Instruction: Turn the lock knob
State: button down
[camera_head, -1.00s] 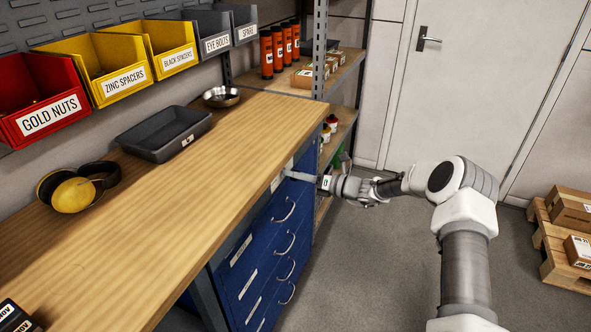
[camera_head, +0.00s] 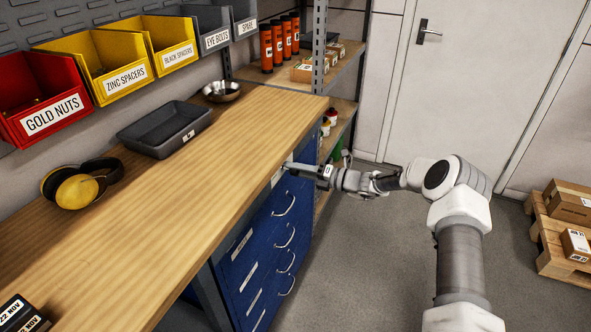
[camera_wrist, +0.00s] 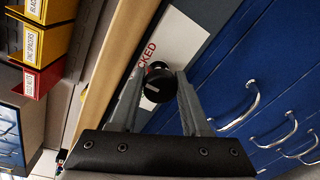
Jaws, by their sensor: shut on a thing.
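The lock knob (camera_wrist: 157,88) is black and round with a pale line across its face. It sits in the wrist view in front of a white label (camera_wrist: 185,45), where the red letters "CKED" show and the rest is covered. My gripper (camera_wrist: 161,72) is shut on the knob, one finger on each side. In the head view my gripper (camera_head: 291,168) reaches the upper end of the blue drawer cabinet (camera_head: 262,243), just under the worktop edge. The knob is hidden there by the fingers.
Blue drawers with curved metal handles (camera_head: 284,205) lie below the gripper. The wooden worktop (camera_head: 205,190) is just above it and holds a grey tray (camera_head: 166,130) and yellow earmuffs (camera_head: 78,188). Open floor (camera_head: 375,270) lies right of the cabinet.

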jog(key=shift+c, duration=1.9)
grip_release()
jog(key=shift+n, duration=0.3)
